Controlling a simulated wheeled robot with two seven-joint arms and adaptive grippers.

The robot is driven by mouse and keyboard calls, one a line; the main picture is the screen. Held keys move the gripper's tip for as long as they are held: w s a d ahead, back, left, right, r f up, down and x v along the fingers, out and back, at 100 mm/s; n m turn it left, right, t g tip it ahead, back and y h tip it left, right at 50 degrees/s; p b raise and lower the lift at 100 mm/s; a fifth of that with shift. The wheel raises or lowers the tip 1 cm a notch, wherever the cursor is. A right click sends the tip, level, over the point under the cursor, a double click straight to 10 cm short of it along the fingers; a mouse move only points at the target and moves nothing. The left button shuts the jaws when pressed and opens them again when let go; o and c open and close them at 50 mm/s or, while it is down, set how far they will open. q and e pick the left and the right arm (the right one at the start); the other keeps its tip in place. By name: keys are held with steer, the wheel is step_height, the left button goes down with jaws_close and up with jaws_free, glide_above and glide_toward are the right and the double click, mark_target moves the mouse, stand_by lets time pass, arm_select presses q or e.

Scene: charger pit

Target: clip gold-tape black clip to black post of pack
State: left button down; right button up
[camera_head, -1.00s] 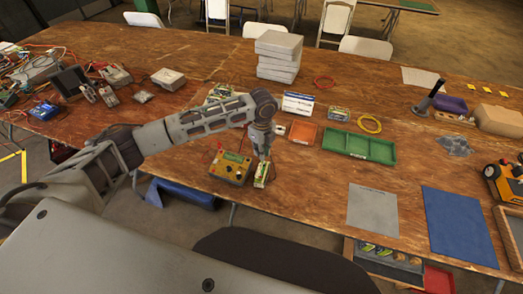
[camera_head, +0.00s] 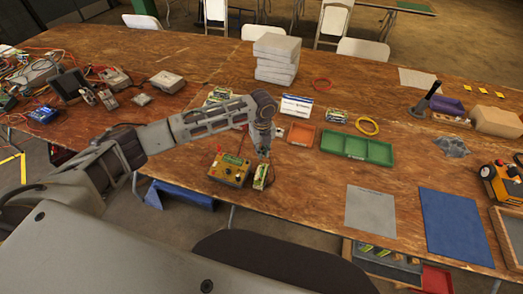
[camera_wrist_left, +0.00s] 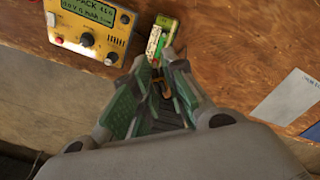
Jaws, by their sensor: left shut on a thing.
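The yellow charger box (camera_head: 230,170) stands near the table's front edge, and its green display and knob show in the left wrist view (camera_wrist_left: 92,28). The green-and-white pack (camera_head: 260,178) stands just right of it and also shows in the left wrist view (camera_wrist_left: 163,32). My left gripper (camera_head: 263,155) is over the pack, fingers pointing down. In the left wrist view its fingers (camera_wrist_left: 160,68) are shut on a small dark thing with a gold part, the gold-tape black clip (camera_wrist_left: 166,87). The fingertips overlap the pack's near end; I cannot tell whether the clip touches the black post, which is hidden.
A green tray (camera_head: 357,147) and an orange tray (camera_head: 301,134) lie to the right. A grey mat (camera_head: 370,211) and a blue mat (camera_head: 455,227) lie at the front right. Instruments and leads crowd the left end. Bare table lies between the pack and the grey mat.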

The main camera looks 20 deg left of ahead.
arm_select(q)
steer(key=m, duration=0.2)
steer(key=w+f+m, duration=0.1)
steer(key=m, duration=0.1)
steer(key=w+f+m, duration=0.1)
steer(key=m, duration=0.2)
steer(key=shift+w+f, duration=0.1)
steer(key=shift+w, duration=0.05)
steer(key=shift+f, duration=0.2)
stand_by(0.8)
steer(key=shift+f+b, duration=0.2)
steer(key=shift+b, duration=0.1)
steer(key=shift+f+b, duration=0.6)
steer(key=shift+f, duration=0.9)
steer(key=shift+f+b, duration=0.75)
steer(key=shift+f, duration=0.95)
steer(key=shift+f, duration=0.15)
